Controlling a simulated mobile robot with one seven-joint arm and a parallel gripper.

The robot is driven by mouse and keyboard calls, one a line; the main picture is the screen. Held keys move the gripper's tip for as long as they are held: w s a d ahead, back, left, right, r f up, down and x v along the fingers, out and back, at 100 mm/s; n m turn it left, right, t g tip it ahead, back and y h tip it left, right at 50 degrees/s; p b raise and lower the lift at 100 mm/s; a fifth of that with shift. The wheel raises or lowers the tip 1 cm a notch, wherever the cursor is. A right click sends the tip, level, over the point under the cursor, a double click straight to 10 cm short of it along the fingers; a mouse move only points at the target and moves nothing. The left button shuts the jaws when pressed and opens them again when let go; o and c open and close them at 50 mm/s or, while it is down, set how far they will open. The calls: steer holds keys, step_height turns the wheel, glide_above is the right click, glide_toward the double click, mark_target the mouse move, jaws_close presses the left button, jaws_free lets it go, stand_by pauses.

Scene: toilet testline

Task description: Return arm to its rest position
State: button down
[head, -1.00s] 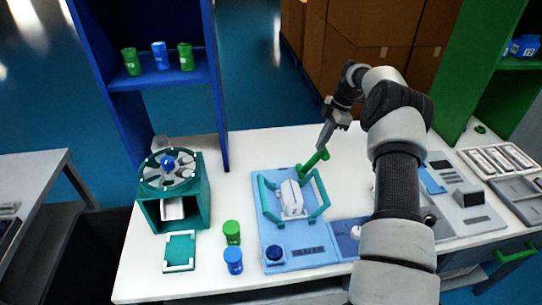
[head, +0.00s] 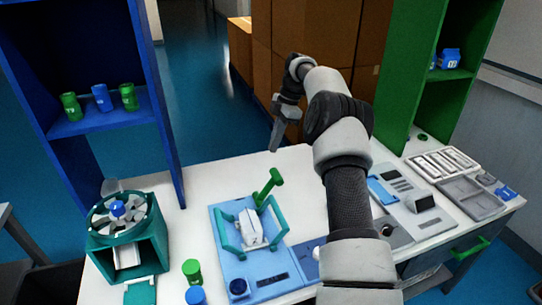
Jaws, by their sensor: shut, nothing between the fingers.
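My arm reaches up from the lower right over the white table (head: 190,228). My gripper (head: 274,149) hangs fingers down near the table's back edge, shut and empty. It is above and apart from the green handle (head: 268,188) of the blue test fixture (head: 262,270). A white block (head: 249,228) sits in the fixture between teal bars. My forearm hides part of the table to the right of the fixture.
A teal machine with a rotor (head: 128,235) stands at the left, with green (head: 192,271) and blue (head: 196,295) cups beside it. The blue shelf (head: 75,127) and green shelf (head: 450,75) flank the table. Grey devices (head: 408,200) and trays (head: 470,198) lie at right.

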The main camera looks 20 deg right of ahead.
steer(key=shift+d+r, duration=0.2)
steer(key=shift+r, duration=0.35)
steer(key=s+a+r+m+t+h, duration=0.1)
steer(key=s+a+r+m, duration=0.1)
steer(key=s+a+r, duration=0.3)
steer(key=s+a+r+m+h, duration=0.1)
steer(key=s+a+r+m, duration=0.2)
steer(key=r, duration=0.5)
steer(key=s+a+r+m+t+h, duration=0.1)
steer(key=s+a+r+m, duration=0.15)
steer(key=s+r, duration=0.3)
steer(key=s+a+r+m+t+p, duration=0.1)
steer(key=s+a+r+m, duration=0.15)
steer(key=s, duration=0.55)
steer(key=s+a+r+m+t, duration=0.1)
steer(key=s+m, duration=0.2)
steer(key=s, duration=0.5)
steer(key=s+f+m+t, duration=0.1)
steer(key=s+f+m, duration=0.4)
steer(key=s, duration=0.5)
steer(key=shift+s+f+t, duration=0.3)
steer(key=shift+s+f, duration=0.05)
steer(key=shift+f, duration=0.15)
